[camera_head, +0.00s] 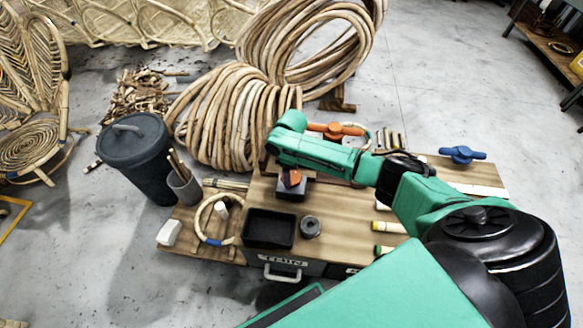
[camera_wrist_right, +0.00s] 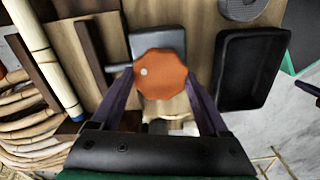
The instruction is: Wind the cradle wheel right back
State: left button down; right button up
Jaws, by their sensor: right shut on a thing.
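An orange eight-sided wheel (camera_wrist_right: 162,75) with a pale dot near its rim sits over a grey block (camera_wrist_right: 158,42) in the right wrist view. My right gripper (camera_wrist_right: 160,88) has one dark finger on each side of the wheel and is shut on it. In the head view the orange wheel (camera_head: 292,177) shows above its dark block (camera_head: 291,192) on the wooden bench top, below the end of my right arm. The arm hides part of the bench behind it. My left gripper is not in view.
A black tray (camera_head: 269,229) and a round grey piece (camera_head: 310,228) stand in front of the wheel. A blue handle (camera_head: 462,154) and another orange handle (camera_head: 335,130) are farther back. A dark bin (camera_head: 139,155) and rattan coils (camera_head: 232,115) stand left and behind.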

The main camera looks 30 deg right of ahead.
jog(key=n+p, duration=0.1)
jog(key=n, duration=0.1)
jog(key=shift+r+n, duration=0.2)
jog(key=shift+n, duration=0.2)
pick_arm(q)
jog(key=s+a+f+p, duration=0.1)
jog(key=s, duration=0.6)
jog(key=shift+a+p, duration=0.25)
jog(key=shift+p, duration=0.1)
pick_arm(e)
jog(key=shift+f+n, duration=0.15)
jog(key=shift+n, duration=1.75)
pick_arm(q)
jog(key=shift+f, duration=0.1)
pick_arm(e)
jog(key=o, duration=1.2)
jog(key=shift+o, duration=0.2)
